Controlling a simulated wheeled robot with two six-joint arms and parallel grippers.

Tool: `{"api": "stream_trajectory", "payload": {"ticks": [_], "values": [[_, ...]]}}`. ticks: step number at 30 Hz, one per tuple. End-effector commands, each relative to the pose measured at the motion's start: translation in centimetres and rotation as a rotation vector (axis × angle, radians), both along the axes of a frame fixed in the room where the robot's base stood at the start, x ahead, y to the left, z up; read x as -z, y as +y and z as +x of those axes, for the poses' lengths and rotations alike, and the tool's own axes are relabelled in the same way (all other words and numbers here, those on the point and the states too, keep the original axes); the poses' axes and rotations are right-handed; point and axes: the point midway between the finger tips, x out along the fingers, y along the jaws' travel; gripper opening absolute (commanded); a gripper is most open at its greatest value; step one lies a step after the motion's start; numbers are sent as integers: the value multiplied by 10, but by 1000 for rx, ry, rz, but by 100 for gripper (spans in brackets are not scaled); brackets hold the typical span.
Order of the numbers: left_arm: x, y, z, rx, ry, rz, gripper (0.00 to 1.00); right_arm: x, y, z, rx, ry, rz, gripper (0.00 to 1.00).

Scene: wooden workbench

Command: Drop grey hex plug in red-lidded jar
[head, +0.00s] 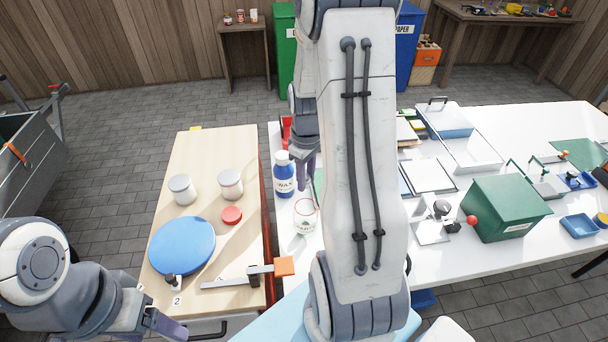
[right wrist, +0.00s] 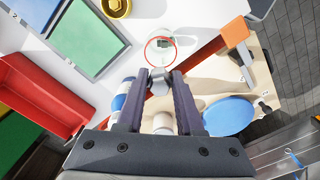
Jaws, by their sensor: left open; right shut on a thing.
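The grey hex plug (right wrist: 158,82) is pinched between the fingertips of my right gripper (right wrist: 159,84). In the head view this gripper (head: 306,172) hangs above the white table, partly behind my arm, and the plug is not visible there. A clear jar (head: 305,222) with a red ring at its open mouth stands on the white table. In the right wrist view the jar (right wrist: 162,50) shows just beyond the plug, apart from it. My left gripper (head: 165,322) is open and empty at the lower left.
A blue bottle with a white cap (head: 284,178) stands close behind the jar. Two pale lidded tins (head: 231,186), a blue disc (head: 182,246) and an orange-ended tool (head: 284,266) are on the wooden bench. A green box (head: 505,207) and trays occupy the table's right side.

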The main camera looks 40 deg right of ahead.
Motion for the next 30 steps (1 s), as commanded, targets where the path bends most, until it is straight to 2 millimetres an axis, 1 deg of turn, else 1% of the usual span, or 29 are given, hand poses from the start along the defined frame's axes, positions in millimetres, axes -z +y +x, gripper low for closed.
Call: {"api": "stream_trajectory", "payload": {"ticks": [1,9,12,17,25,26,27,28,30], "values": [[12,0,0,0,0,0,70,12,0,0,-1,0,0,0],[41,0,0,0,0,0,70,45,2,1,-3,1,1,0],[49,0,0,0,0,0,70,53,2,1,-3,0,0,0],[54,0,0,0,0,0,70,59,2,1,-3,0,0,0],[54,0,0,0,0,0,70,58,2,1,-3,0,0,0],[54,0,0,0,0,0,70,58,2,1,-3,0,0,47],[54,0,0,0,0,0,70,58,2,1,-3,0,0,62],[54,0,0,0,0,0,70,58,2,1,-3,0,0,71],[54,0,0,0,0,0,70,58,2,1,-3,0,0,71]]}}
